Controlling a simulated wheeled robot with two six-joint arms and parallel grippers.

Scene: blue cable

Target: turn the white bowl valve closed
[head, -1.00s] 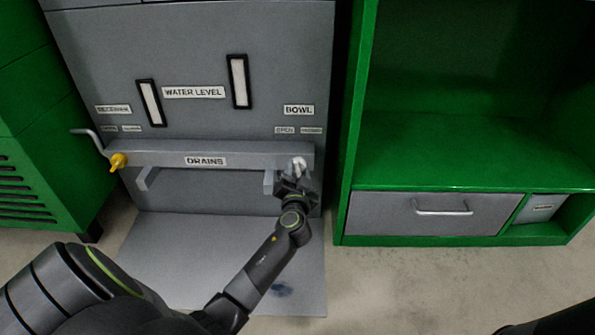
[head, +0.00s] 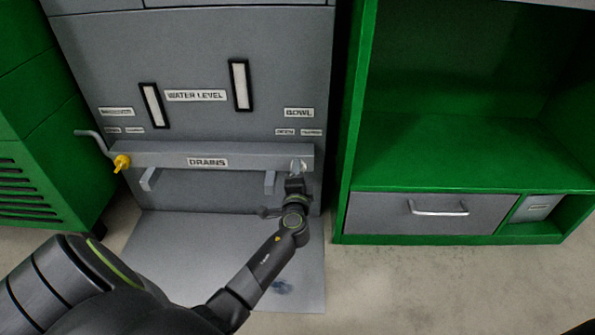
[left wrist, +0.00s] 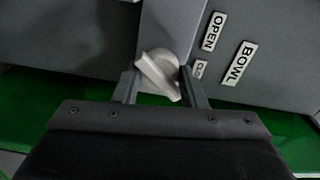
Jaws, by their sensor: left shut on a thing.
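The white bowl valve (head: 298,165) sits at the right end of the grey drains bar (head: 210,155), below the BOWL label (head: 299,113). In the left wrist view the valve (left wrist: 158,72) is a pale, tilted handle between the two fingers. My left gripper (head: 297,178) reaches up to it from below and is shut on it; the wrist view shows the gripper (left wrist: 160,85) with a finger on each side of the handle. The gripper partly hides the valve in the head view. My right gripper is not in view.
A yellow valve (head: 122,162) is at the bar's left end, beside a bent grey pipe (head: 92,138). A green shelf unit (head: 345,170) with a grey drawer (head: 433,214) stands to the right. A grey plate (head: 185,250) lies on the floor below the bar.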

